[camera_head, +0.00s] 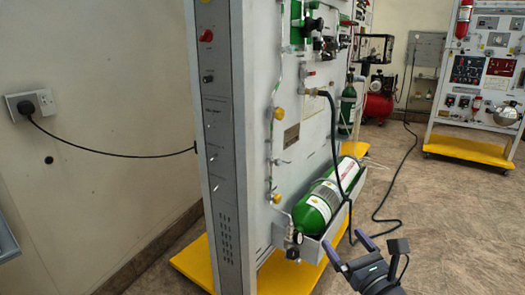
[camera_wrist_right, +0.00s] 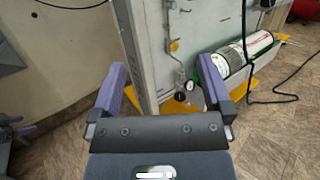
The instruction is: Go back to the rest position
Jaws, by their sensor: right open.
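My right gripper (camera_head: 349,249) is at the lower right of the head view, in front of the trainer panel and near the green cylinder's tray. Its two purple fingers stand wide apart in the right wrist view (camera_wrist_right: 165,90), with nothing between them in grip. The grey oxygen trainer panel (camera_head: 255,130) stands upright on a yellow base (camera_head: 198,262). A green and white oxygen cylinder (camera_head: 325,203) lies in a metal tray on the panel's side; it also shows in the right wrist view (camera_wrist_right: 240,55). My left gripper is not seen in the head view.
A black cable (camera_head: 95,152) runs from a wall socket (camera_head: 30,105) to the panel. A dark hose (camera_head: 385,195) trails over the floor on the right. A second trainer panel (camera_head: 480,70) and a red compressor (camera_head: 378,105) stand at the back. The floor at right is mostly open.

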